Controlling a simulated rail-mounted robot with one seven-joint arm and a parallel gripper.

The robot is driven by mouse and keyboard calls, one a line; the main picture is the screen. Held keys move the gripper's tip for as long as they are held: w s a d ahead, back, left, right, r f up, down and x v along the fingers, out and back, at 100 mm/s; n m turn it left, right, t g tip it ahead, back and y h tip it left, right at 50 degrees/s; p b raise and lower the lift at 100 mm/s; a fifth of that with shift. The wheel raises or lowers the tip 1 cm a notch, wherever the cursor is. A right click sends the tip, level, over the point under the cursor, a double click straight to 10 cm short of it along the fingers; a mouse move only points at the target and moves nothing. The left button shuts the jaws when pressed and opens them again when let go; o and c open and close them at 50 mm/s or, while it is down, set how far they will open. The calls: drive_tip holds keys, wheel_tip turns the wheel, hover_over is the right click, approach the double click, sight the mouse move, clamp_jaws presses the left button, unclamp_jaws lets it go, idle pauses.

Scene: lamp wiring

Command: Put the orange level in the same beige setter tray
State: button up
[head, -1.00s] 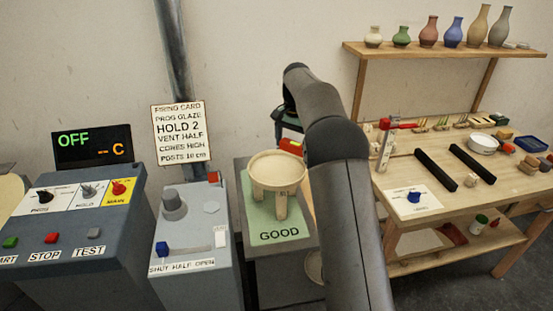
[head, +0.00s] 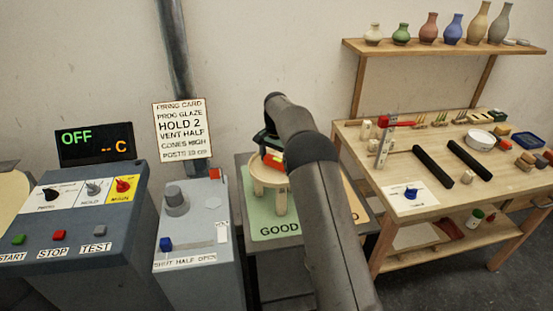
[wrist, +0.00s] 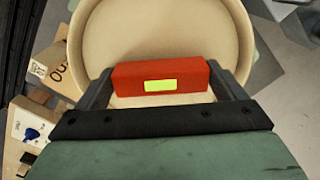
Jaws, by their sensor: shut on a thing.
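The orange level (wrist: 160,78) is a red-orange block with a yellow-green vial window. My gripper (wrist: 163,85) is shut on it, one finger at each end. It is over the round beige setter tray (wrist: 100,22) in the wrist view; I cannot tell whether it touches the tray floor. In the head view the level (head: 272,160) shows at the tray's top, partly hidden by my arm. The tray (head: 262,176) stands on short legs on a green mat marked GOOD (head: 258,222). My arm hides the tray's right side.
A grey vent box (head: 192,235) with knobs stands just left of the mat, and a control console (head: 75,215) further left. A wooden workbench (head: 450,205) with two black bars, a white bowl and small parts is at the right. A shelf of vases (head: 440,47) hangs above it.

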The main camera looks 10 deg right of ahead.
sight(276, 160)
drive_tip(key=o, duration=0.7)
drive_tip(key=shift+f, duration=0.1)
wheel_tip(276, 160, up, 12)
drive_tip(key=s+r+n, duration=0.2)
drive_tip(key=s+r, duration=0.4)
drive_tip(key=s, duration=0.1)
drive_tip(key=s+r+n, duration=0.2)
drive_tip(key=s, duration=1.2)
drive_tip(key=s+f+n, duration=0.1)
drive_tip(key=s+f, duration=0.2)
drive_tip(key=s, duration=0.6)
drive_tip(key=s+f+n, duration=0.2)
drive_tip(key=s+f, duration=0.1)
drive_tip(key=s, duration=0.6)
drive_tip(key=s+f+n+t, duration=0.1)
drive_tip(key=s+f, duration=0.2)
drive_tip(key=s, duration=0.5)
drive_tip(key=shift+s+d+f+n, duration=0.15)
drive_tip(key=shift+s+f+n, duration=0.2)
drive_tip(key=shift+s+n, duration=0.05)
